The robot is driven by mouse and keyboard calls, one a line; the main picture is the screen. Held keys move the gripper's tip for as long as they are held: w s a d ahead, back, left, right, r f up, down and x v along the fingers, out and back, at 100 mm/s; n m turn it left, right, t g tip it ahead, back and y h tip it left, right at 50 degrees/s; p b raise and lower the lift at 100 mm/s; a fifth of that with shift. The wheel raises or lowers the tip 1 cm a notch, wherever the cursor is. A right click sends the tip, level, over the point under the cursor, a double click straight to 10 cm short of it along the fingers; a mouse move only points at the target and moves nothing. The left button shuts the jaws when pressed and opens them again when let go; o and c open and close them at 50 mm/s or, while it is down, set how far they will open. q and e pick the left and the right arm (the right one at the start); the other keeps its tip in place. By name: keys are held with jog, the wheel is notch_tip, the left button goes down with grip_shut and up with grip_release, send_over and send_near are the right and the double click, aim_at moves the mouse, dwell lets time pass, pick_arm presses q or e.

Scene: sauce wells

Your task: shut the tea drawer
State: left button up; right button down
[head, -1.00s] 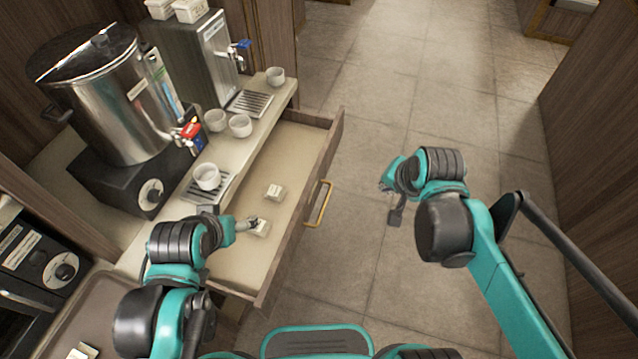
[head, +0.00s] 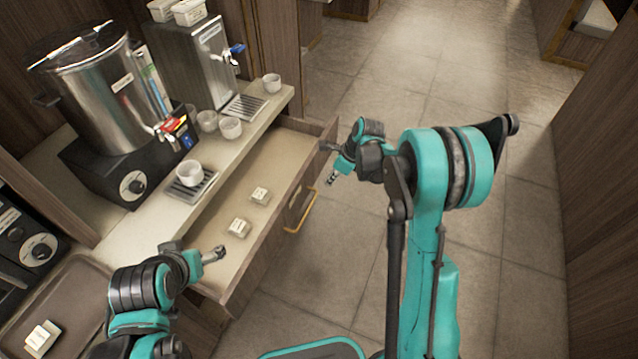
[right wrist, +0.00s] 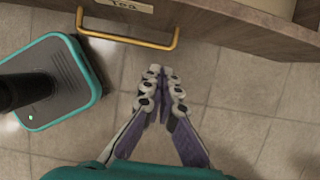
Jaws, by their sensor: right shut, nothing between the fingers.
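The tea drawer (head: 262,264) stands open under the counter, with a brass handle (head: 299,212) on its wooden front. In the right wrist view the handle (right wrist: 126,43) runs below a "Tea" label (right wrist: 124,5). My right gripper (head: 331,181) is out over the floor side of the drawer front. Its fingers (right wrist: 163,73) are shut and empty, apart from the handle in the right wrist view. My left gripper (head: 218,253) is by the near end of the drawer, and its fingers are too small to read. Two small white boxes (head: 239,228) (head: 260,195) lie inside the drawer.
The counter (head: 122,237) carries a steel urn (head: 100,90), a water dispenser (head: 200,60) and several white cups (head: 190,173). A tray (head: 75,290) with a white box is at the lower left. The tiled floor (head: 400,85) beyond the drawer is clear.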

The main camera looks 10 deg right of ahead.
jog(key=w+a+f+b, duration=0.4)
jog(key=a+f, duration=0.2)
jog(key=f, duration=0.2)
jog(key=shift+w, duration=0.15)
jog(key=shift+f, duration=0.1)
jog(key=shift+w+a, duration=0.2)
jog(key=shift+a, duration=0.1)
send_over(249, 186)
jog(key=w+d, duration=0.3)
jog(key=shift+a+p, duration=0.25)
jog(key=shift+p, duration=0.15)
jog(key=shift+a, duration=0.1)
